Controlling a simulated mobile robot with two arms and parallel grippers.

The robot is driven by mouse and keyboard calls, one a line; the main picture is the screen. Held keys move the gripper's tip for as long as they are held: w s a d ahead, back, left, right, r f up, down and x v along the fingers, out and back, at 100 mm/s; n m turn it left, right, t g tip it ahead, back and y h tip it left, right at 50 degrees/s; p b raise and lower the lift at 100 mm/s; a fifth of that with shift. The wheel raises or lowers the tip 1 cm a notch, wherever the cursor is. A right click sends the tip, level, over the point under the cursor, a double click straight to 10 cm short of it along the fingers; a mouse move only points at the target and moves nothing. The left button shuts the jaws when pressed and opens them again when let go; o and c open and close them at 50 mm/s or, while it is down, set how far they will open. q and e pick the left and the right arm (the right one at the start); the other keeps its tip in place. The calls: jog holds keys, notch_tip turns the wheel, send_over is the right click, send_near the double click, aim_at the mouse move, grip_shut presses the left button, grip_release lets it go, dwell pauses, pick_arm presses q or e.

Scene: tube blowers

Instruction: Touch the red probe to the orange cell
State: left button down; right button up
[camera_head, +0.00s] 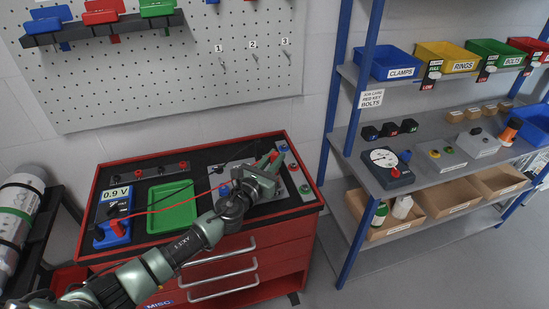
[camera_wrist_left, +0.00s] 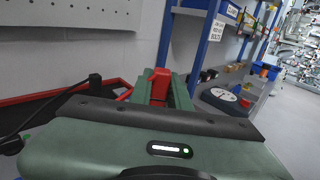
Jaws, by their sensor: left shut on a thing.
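My left gripper (camera_head: 276,160) is shut on the red probe (camera_head: 273,155) above the right part of the red bench. In the left wrist view the red probe (camera_wrist_left: 160,84) stands up between the green fingers (camera_wrist_left: 178,92). A red lead runs from the probe to the blue meter (camera_head: 115,231), which reads 0.9 V. A grey plate (camera_head: 297,177) with coloured posts lies under and beside the gripper. I cannot make out the orange cell for sure; the gripper covers part of that area. Whether the probe touches anything is unclear. My right gripper is not in view.
A green tray (camera_head: 172,207) lies mid-bench, with a dark strip of red terminals (camera_head: 160,171) behind it. A pegboard (camera_head: 180,80) is on the wall. A blue-framed shelf (camera_head: 440,200) with bins, a dial gauge (camera_head: 384,159) and an orange-topped item (camera_head: 511,129) stands at right.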

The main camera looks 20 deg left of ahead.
pick_arm(q)
jog(key=shift+r+p, duration=2.15)
jog(key=shift+r, duration=0.25)
